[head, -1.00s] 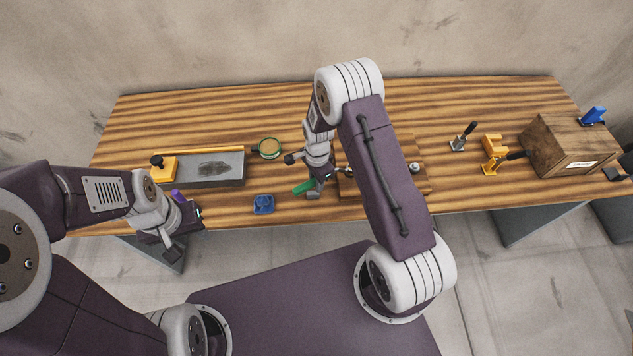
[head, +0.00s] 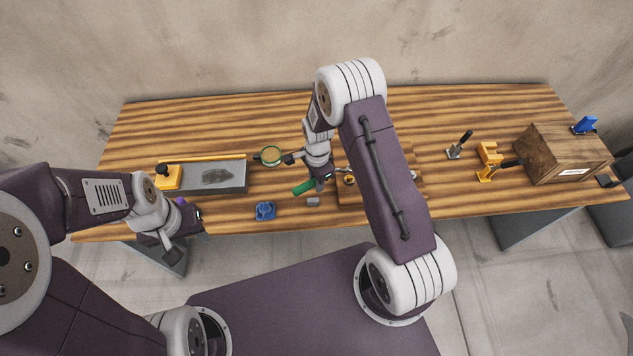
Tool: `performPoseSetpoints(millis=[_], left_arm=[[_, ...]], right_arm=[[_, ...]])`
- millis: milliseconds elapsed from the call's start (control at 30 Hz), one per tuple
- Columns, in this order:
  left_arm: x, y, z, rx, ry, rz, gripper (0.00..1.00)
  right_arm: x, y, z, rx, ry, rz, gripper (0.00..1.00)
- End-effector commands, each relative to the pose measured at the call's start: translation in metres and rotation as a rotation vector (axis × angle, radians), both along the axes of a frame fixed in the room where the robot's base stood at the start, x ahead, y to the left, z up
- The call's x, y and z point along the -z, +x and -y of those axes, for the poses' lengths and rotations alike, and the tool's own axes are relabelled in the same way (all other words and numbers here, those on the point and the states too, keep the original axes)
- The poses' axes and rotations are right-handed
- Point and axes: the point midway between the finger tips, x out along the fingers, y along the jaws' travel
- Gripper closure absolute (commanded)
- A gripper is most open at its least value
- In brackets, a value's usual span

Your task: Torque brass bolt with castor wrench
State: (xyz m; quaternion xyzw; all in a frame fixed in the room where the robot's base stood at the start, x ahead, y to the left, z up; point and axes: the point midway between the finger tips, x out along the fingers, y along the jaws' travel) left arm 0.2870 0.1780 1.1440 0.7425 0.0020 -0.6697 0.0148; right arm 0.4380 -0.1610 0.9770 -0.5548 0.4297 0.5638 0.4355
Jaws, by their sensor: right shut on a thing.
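A green-handled tool (head: 304,188), which looks like the wrench, is held in my right gripper (head: 322,182), which is shut on it at the left edge of a wooden board. The wrench's head is hard to make out. On the wooden board (head: 350,197) a brass-coloured round part (head: 349,180), perhaps the bolt, sits just right of the gripper. My right arm hides much of the board.
A small grey block (head: 313,201) and a blue part (head: 265,210) lie near the front edge. A grey tray (head: 236,178), a yellow block (head: 168,182) and a green-rimmed round dish (head: 271,155) are at left. A wooden box (head: 550,155) and yellow holder (head: 489,160) stand at right.

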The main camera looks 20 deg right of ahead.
Motion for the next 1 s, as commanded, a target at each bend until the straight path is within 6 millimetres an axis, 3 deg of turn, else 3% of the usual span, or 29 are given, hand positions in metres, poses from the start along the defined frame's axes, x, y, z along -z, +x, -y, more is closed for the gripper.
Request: performPoseSetpoints(millis=[500, 1000], left_arm=[[-0.033, 0.0, 0.0, 0.0, 0.0, 0.0, 0.64], [-0.033, 0.0, 0.0, 0.0, 0.0, 0.0, 0.64]], right_arm=[[-0.041, 0.0, 0.0, 0.0, 0.0, 0.0, 1.0], [-0.042, 0.0, 0.0, 0.0, 0.0, 0.0, 1.0]])
